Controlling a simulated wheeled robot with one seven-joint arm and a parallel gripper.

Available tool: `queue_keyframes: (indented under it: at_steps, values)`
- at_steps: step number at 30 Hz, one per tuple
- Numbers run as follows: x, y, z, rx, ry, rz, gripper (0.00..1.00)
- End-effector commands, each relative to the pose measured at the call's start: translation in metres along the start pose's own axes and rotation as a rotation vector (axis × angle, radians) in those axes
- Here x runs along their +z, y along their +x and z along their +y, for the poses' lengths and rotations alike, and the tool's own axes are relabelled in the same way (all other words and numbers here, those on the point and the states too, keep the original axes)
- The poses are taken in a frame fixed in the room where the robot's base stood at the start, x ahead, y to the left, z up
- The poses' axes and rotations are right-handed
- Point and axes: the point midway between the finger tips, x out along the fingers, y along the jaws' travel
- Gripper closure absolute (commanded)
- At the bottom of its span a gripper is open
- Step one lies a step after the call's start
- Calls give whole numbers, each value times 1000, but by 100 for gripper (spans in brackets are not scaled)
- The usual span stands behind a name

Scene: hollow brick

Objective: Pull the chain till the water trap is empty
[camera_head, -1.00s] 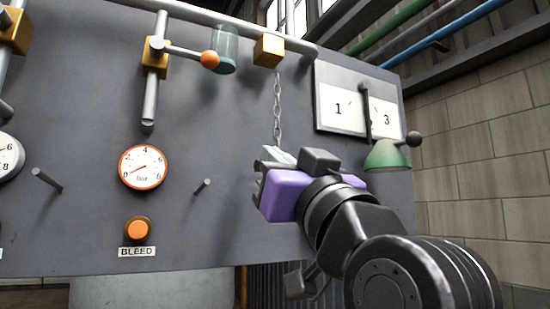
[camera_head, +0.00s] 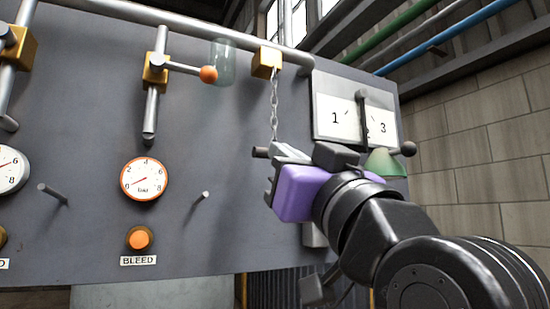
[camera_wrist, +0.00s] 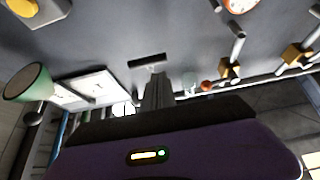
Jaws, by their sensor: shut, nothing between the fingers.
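A chain (camera_head: 274,108) hangs from a brass block (camera_head: 266,62) on the grey panel and ends at a dark bar handle (camera_head: 260,152). The handle also shows in the wrist view (camera_wrist: 147,60), just beyond my fingertips. My gripper (camera_head: 276,158) has a purple body and is shut and empty at the chain's lower end; its fingers show together in the wrist view (camera_wrist: 157,88). It partly hides the handle in the head view. A clear glass cylinder (camera_head: 222,63), apparently the water trap, hangs left of the brass block. I see no distinct dark liquid layer in it.
A lever with an orange knob (camera_head: 208,74) is left of the glass. A gauge (camera_head: 144,179), an orange BLEED button (camera_head: 139,238) and a short peg (camera_head: 200,199) are left of my gripper. A numbered board (camera_head: 337,112) and green lamp-like cone (camera_head: 384,163) are close on the right.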

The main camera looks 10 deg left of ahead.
Motion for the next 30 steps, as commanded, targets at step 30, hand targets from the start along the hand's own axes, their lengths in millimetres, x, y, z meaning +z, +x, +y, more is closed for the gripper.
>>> queue_keyframes:
  at_steps: [30]
  values:
    - [-2,-60,-1,-1,-1,5,100]
